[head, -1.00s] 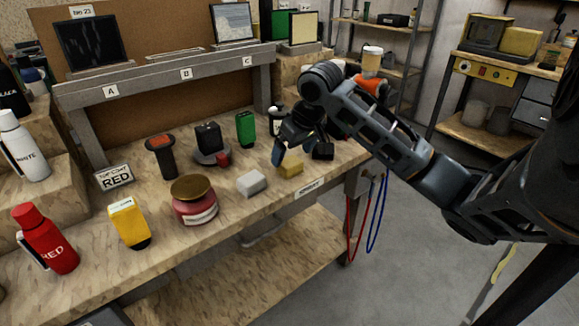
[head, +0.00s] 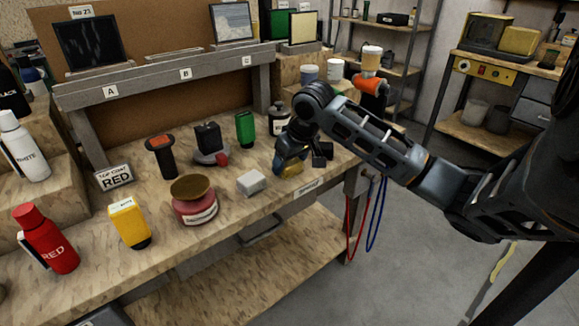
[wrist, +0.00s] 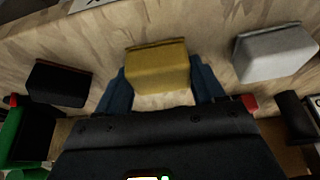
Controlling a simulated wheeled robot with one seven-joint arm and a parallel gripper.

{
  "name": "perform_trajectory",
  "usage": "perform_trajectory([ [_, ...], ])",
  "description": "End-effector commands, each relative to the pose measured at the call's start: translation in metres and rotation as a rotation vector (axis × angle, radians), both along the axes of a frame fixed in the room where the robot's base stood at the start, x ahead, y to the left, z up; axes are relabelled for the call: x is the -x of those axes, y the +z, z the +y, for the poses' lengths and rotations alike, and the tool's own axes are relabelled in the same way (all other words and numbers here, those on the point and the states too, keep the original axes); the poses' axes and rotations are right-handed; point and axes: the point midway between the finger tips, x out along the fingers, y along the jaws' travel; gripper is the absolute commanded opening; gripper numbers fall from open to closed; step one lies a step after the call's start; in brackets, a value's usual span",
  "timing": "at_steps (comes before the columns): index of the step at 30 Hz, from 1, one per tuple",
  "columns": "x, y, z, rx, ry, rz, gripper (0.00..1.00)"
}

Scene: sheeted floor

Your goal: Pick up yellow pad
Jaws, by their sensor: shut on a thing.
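The yellow pad (head: 291,169) is a small block near the front edge of the wooden bench in the head view, partly hidden by my gripper (head: 284,163). In the wrist view the yellow pad (wrist: 158,68) sits between the two blue fingers of my gripper (wrist: 160,88). My gripper is shut on the pad, with one finger on each side. I cannot tell whether the pad is clear of the bench top.
A white-grey pad (head: 251,182) and a black pad (head: 322,154) lie on either side. A red jar (head: 194,203), yellow bottle (head: 128,222) and green bottle (head: 245,129) stand on the bench (head: 90,275). Red and blue cords (head: 376,215) hang at its right end.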

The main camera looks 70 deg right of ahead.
Motion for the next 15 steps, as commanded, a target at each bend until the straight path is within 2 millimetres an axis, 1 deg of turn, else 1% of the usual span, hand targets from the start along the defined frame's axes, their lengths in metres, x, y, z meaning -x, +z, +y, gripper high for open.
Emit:
perform_trajectory([
  [1,0.0000,0.0001,0.0001,0.000,0.000,0.000,0.50],
  [6,-0.0001,0.0002,0.0001,0.000,0.000,0.000,0.33],
  [15,-0.0005,0.0041,0.0001,0.001,0.001,-0.001,0.32],
])
